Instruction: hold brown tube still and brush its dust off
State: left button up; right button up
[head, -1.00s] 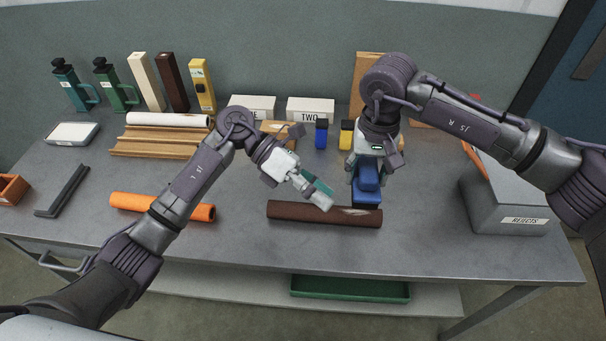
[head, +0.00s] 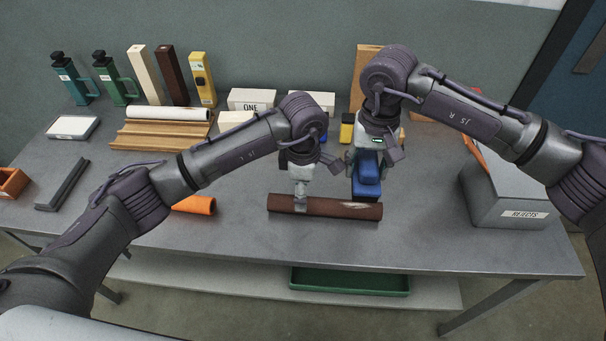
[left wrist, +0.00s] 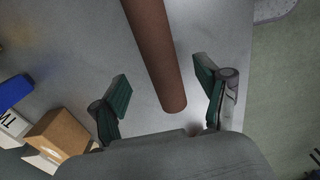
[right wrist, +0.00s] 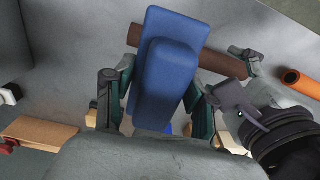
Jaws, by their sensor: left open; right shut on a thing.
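The brown tube (head: 335,208) lies across the front of the table, with a pale dust patch on its right part. My left gripper (head: 301,200) points down over the tube's left part. In the left wrist view its open fingers (left wrist: 163,88) stand on either side of the tube (left wrist: 157,55), with gaps showing. My right gripper (head: 372,158) is shut on a blue brush-like block (head: 367,188), held upright just behind the tube's dusty end. The block (right wrist: 165,75) fills the middle of the right wrist view; its lower end is partly hidden and I cannot tell if it touches the tube.
An orange tube (head: 197,205) lies to the left, partly behind my left arm. A wooden rack (head: 150,138) with a white tube, bottles and blocks line the back. A green tray (head: 350,283) sits on the shelf below.

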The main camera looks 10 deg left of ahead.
pick_arm(q)
jog(key=shift+f, duration=2.55)
grip_shut()
